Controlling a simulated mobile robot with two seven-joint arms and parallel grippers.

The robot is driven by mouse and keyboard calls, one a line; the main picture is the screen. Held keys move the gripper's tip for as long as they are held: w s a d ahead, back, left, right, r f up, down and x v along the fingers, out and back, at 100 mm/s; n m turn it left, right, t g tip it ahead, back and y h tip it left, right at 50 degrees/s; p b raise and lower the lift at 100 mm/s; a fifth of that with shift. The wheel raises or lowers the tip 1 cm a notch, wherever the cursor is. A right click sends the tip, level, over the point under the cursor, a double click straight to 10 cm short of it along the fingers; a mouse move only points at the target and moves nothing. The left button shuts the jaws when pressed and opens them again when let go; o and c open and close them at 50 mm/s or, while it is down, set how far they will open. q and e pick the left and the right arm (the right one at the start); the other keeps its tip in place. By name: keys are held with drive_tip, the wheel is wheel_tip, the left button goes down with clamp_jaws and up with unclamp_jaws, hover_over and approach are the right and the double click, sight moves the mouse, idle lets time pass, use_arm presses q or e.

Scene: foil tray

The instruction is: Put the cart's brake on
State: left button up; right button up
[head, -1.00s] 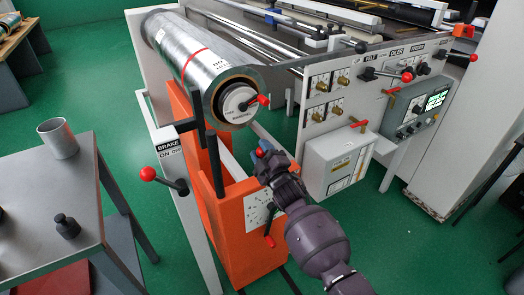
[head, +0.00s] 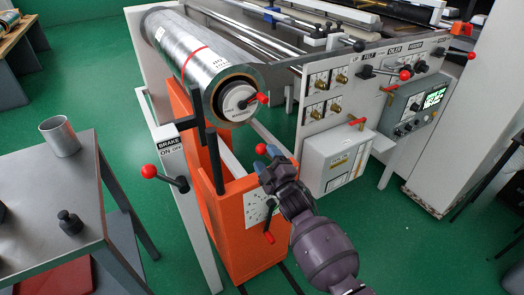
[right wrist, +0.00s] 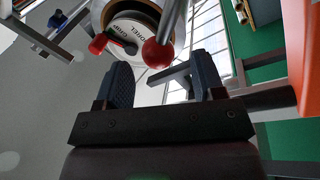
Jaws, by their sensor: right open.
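The orange cart (head: 240,200) stands under the large film roll (head: 205,65). A white plate with dots (head: 257,208) and a red-ball lever (head: 268,238) are on its front. Another red-ball lever (head: 150,171) sits on the white post under a label reading BRAKE ON OFF (head: 169,147). My right gripper (head: 267,158) is open and appears empty, above the cart's front plate. In the right wrist view a red ball on a grey rod (right wrist: 158,54) shows just beyond the open fingers (right wrist: 161,85); I cannot tell which lever it is. My left gripper is not in view.
The roll's core end has a red-knobbed handle (head: 257,99). A grey box (head: 336,160) and a control panel (head: 420,105) are right of my gripper. A grey table (head: 45,190) with a metal cup (head: 59,136) stands at left. Green floor is clear at lower right.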

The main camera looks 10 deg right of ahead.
drive_tip(key=v, duration=0.6)
drive_tip(key=shift+s+p, duration=0.35)
drive_tip(key=shift+s, duration=0.05)
drive_tip(key=shift+d+f, duration=0.1)
drive_tip(key=s+d+f+m+g+h+p, duration=0.1)
drive_tip(key=s+d+f+m+g+h, duration=0.1)
drive_tip(key=s, duration=0.9)
drive_tip(key=s+d+f+m+g+h+p, duration=0.1)
drive_tip(key=s+d+f+m+g, duration=0.2)
drive_tip(key=s+d+m, duration=0.3)
drive_tip(key=s+d+f+m+g+h+p, duration=0.1)
drive_tip(key=s+d+f+m, duration=0.4)
drive_tip(key=s, duration=1.2)
drive_tip(key=shift+m+g+h, duration=0.5)
drive_tip(key=shift+g+h, duration=0.3)
drive_tip(key=shift+g, duration=0.4)
